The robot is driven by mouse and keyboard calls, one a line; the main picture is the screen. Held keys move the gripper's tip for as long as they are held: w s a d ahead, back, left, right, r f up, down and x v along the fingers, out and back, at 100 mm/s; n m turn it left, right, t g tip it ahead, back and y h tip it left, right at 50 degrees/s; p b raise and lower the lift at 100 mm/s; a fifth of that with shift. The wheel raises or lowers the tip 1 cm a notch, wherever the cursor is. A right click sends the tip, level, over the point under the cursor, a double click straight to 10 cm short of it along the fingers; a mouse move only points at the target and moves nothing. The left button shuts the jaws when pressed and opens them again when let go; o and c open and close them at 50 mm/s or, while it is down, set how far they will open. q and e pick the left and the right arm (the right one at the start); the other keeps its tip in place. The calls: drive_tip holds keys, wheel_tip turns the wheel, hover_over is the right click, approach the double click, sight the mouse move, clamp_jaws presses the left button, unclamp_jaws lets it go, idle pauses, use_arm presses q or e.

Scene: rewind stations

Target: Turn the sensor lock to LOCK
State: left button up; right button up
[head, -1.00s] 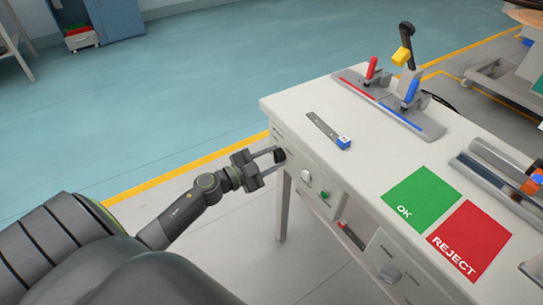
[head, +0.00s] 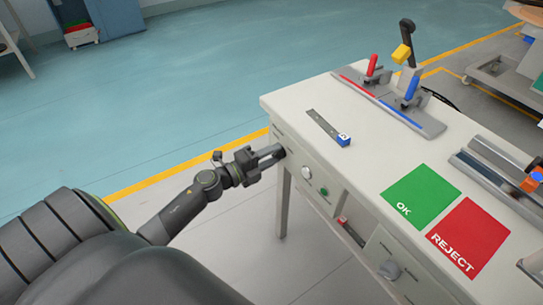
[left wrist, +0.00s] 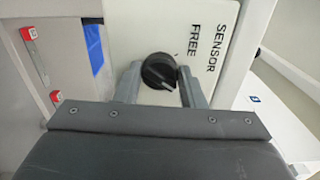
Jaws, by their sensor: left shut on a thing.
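The sensor lock is a round black knob (left wrist: 158,71) on a white panel, beside the printed words SENSOR and FREE (left wrist: 207,42) in the left wrist view. A pale pointer mark on the knob slants toward the lower right of that view. My left gripper (head: 275,153) is at the near left end of the bench front, shut on the knob. Its two fingers (left wrist: 160,84) flank the knob in the left wrist view. In the head view the gripper hides the knob. The LOCK marking is not readable. My right gripper is not in view.
The white bench (head: 300,95) carries a green OK pad (head: 421,197), a red REJECT pad (head: 468,236) and a ruler-like strip (head: 322,126). A white knob (head: 307,172) and a green button (head: 323,191) sit right of my gripper. Floor left of the bench is clear.

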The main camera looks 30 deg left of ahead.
use_arm(q)
drive_tip(key=shift+m, duration=1.1)
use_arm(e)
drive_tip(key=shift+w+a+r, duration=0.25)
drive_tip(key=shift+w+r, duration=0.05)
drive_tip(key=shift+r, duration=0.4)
use_arm(q)
drive_tip(key=o, duration=1)
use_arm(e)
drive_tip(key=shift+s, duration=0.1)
use_arm(q)
drive_tip(key=shift+s, duration=0.1)
